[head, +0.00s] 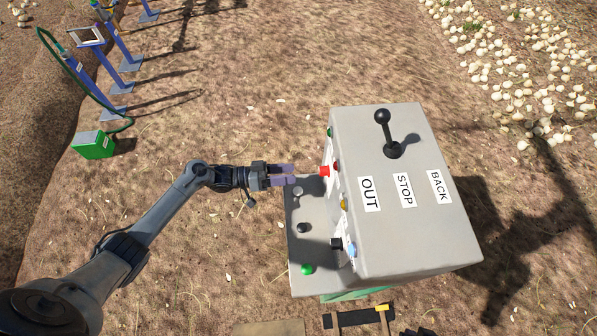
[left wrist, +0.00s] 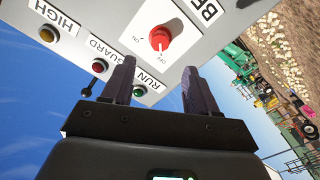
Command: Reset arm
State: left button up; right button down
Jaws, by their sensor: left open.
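My left arm reaches in from the left in the head view. Its gripper (head: 293,174) is open and empty, just left of a red knob (head: 324,171) on the side panel of a grey control box (head: 415,235). In the left wrist view, the two dark fingers (left wrist: 157,72) stand apart, with the red ON/OFF knob (left wrist: 161,38) ahead of them. A gap shows between fingertips and knob. A green button (left wrist: 139,91) labelled RUN lies near the left finger. My right gripper is in neither view.
A black lever (head: 382,118) rises from the box top, beside OUT, STOP and BACK labels. A lower ledge (head: 300,240) with several buttons juts left. A green box (head: 93,145) and blue stands are far left. Onions (head: 520,65) lie upper right. Open ground surrounds my arm.

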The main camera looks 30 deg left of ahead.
pick_arm(q)
jog(key=shift+s+a, duration=0.35)
jog(key=shift+a, duration=0.1)
